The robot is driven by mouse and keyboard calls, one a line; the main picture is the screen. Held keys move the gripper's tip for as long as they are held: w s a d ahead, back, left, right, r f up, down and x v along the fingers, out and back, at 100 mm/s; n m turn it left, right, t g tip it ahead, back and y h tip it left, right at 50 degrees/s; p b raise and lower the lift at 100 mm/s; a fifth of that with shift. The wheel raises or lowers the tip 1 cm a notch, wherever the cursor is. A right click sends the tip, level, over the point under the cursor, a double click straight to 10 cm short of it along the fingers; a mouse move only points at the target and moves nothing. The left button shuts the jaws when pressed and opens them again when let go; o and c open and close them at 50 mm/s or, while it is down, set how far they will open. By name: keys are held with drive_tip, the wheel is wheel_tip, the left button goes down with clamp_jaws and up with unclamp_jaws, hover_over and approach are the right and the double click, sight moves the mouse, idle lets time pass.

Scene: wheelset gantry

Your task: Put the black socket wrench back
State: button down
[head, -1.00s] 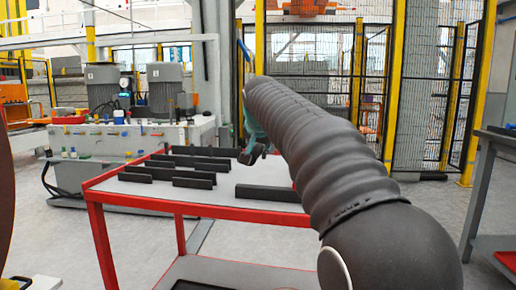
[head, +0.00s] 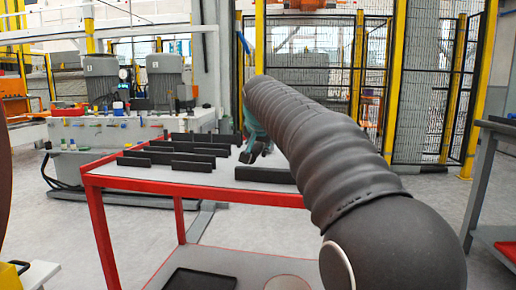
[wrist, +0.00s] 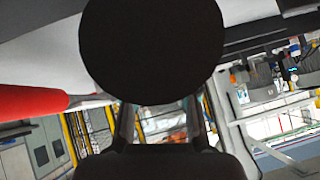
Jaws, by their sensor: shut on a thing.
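My gripper (head: 254,150) shows small in the head view, above the red-framed trolley top (head: 118,173) and partly hidden by my arm. In the wrist view my gripper (wrist: 160,125) is shut on the black socket wrench (wrist: 152,50), whose round black end fills the upper middle of the picture. The rest of the wrench is hidden, and I cannot make it out in the head view. Several black bars (head: 182,160) stand in rows on the trolley top. Another black bar (head: 265,174) lies near my gripper.
A dark tray (head: 200,280) lies on the trolley's lower shelf. A bench with motors (head: 165,80) stands behind at left. A mesh fence with yellow posts (head: 425,90) is behind. A grey table (head: 495,150) is at right.

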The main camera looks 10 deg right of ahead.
drive_tip(key=shift+f+b, duration=0.5)
drive_tip(key=shift+f, duration=0.1)
drive_tip(key=c, duration=0.8)
unclamp_jaws()
drive_tip(key=shift+f, duration=0.1)
drive_tip(key=v, duration=1.2)
drive_tip(key=shift+s, duration=0.1)
drive_tip(key=s+f+n+g+p, duration=0.1)
drive_tip(key=s+f+n, duration=0.1)
drive_tip(key=s+f, duration=0.8)
drive_tip(key=s+d+f+n+g+y+p, duration=0.1)
drive_tip(key=s+f+n, duration=0.1)
drive_tip(key=s+f, duration=0.8)
drive_tip(key=s+f+n+g+p, duration=0.1)
drive_tip(key=s+f, duration=0.9)
drive_tip(key=s, duration=0.1)
drive_tip(key=shift+s+d+f+n+g, duration=0.2)
drive_tip(key=shift+s+n+g, duration=0.1)
drive_tip(key=shift+n, duration=0.1)
